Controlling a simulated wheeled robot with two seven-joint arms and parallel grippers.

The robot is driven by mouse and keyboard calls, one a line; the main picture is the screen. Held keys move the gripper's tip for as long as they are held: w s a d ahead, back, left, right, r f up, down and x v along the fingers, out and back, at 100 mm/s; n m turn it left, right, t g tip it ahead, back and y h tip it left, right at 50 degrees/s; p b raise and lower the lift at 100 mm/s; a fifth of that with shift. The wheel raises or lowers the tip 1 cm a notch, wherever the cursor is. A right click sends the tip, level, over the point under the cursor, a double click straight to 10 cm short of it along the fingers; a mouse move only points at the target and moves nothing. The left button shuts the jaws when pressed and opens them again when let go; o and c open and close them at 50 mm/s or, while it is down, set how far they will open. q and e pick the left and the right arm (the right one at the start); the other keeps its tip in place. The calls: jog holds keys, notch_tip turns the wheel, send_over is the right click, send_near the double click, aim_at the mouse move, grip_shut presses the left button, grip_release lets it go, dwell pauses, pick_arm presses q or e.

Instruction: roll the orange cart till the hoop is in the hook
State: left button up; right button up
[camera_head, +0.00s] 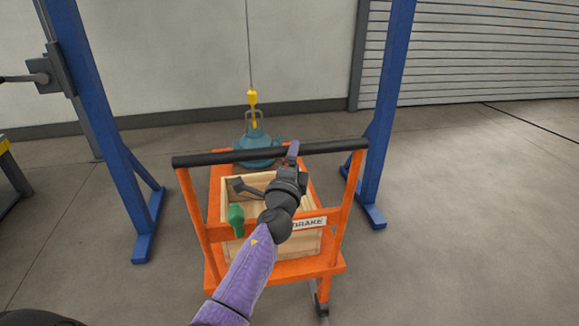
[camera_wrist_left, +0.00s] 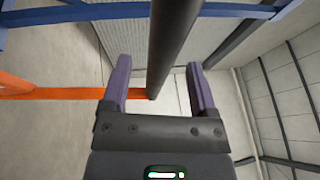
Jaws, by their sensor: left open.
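The orange cart (camera_head: 325,266) stands in front of me with a black push bar (camera_head: 220,158) across its top. In the left wrist view, the bar (camera_wrist_left: 172,40) runs between the two open fingers (camera_wrist_left: 160,85); contact is unclear. My right gripper is not in view.
A wooden crate (camera_head: 312,243) rests on the cart. A green-gripped lever (camera_head: 236,217) and a BRAKE label (camera_head: 308,223) are on the near side. Blue gantry legs (camera_head: 108,140) and (camera_head: 386,110) stand left and right of the cart. The floor at right is clear.

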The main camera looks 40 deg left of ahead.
pick_arm(q)
jog(key=v, duration=0.6)
jog(key=shift+s+d, duration=0.15)
jog(key=shift+s, duration=0.2)
jog(key=shift+f, duration=0.1)
